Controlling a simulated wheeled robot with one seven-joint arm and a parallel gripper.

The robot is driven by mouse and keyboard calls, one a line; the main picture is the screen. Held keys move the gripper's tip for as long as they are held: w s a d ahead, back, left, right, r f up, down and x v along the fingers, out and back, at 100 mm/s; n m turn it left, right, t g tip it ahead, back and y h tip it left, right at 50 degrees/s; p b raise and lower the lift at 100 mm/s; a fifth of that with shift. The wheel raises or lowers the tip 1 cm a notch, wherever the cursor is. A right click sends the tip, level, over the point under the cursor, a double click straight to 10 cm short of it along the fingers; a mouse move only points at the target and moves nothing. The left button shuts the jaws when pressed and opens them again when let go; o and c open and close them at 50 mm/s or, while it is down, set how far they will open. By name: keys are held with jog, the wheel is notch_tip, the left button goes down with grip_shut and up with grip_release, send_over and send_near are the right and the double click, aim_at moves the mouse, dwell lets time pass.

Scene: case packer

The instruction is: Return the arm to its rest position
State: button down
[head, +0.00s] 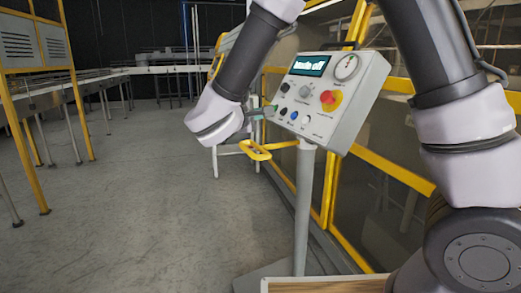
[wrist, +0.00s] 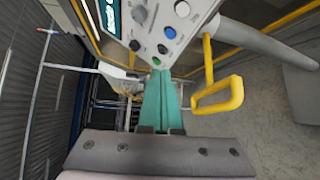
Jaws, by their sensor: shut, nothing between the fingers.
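My gripper (head: 265,111) is at the left edge of the control panel (head: 350,100) in the head view, with my arm arching over from the right. In the wrist view my gripper's teal fingers (wrist: 160,100) are together with nothing between them. Their tips are close to the panel's buttons; I cannot tell whether they touch. The grey panel has a lit screen (head: 310,66), a dial, a red knob on yellow (head: 330,100) and several small buttons. It also shows at the top of the wrist view (wrist: 190,22).
The panel stands on a grey post (head: 303,210). A yellow loop handle (head: 257,151) sticks out below it, close to my gripper. A yellow-framed machine enclosure (head: 400,172) is behind and to the right. Open grey floor (head: 130,210) lies to the left, with conveyors (head: 85,78) beyond.

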jog(key=s+d+r+m+g, duration=0.1)
jog(key=s+d+m+g, duration=0.25)
jog(key=d, duration=0.45)
jog(key=s+d+m+g, duration=0.3)
jog(key=d+g, duration=0.1)
jog(key=d, duration=0.4)
jog(key=s+d+r+m+g, duration=0.1)
jog(key=s+d+m+g, duration=0.25)
jog(key=d, duration=0.55)
jog(key=s+r+m+t+y, duration=0.3)
jog(key=s+r+m+y, duration=0.2)
jog(key=s+m+y, duration=0.2)
jog(key=shift+s+a+r+m+y, duration=0.2)
jog(key=shift+s+m+y, duration=0.2)
jog(key=shift+m+y, duration=0.55)
